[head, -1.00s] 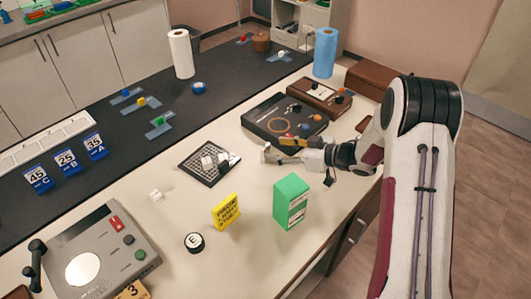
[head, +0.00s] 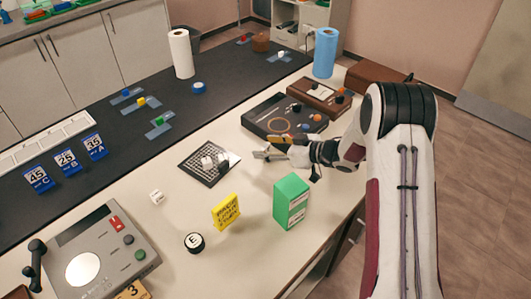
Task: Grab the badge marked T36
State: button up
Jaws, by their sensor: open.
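I cannot read T36 on anything in the head view, so I cannot tell which thing is the badge. Small white and dark pieces lie on the black gridded pad (head: 193,171), their markings too small to read. A small white cube (head: 157,197) lies on the white table, its marking also unreadable. My gripper (head: 262,153) is open and reaches in from the right, just above and right of the gridded pad. Its jaws look empty.
A green box (head: 291,201), a yellow sign (head: 226,212) and a black round piece marked E (head: 194,243) stand in front of the pad. A dark panel with knobs (head: 270,120) lies behind my gripper. Blue number signs (head: 66,162) stand left. A grey console (head: 100,255) sits front left.

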jog(key=c, duration=1.1)
jog(key=shift+o, duration=0.2)
jog(key=shift+r, duration=0.1)
notch_tip(320, 180, up, 10)
dwell(0.4)
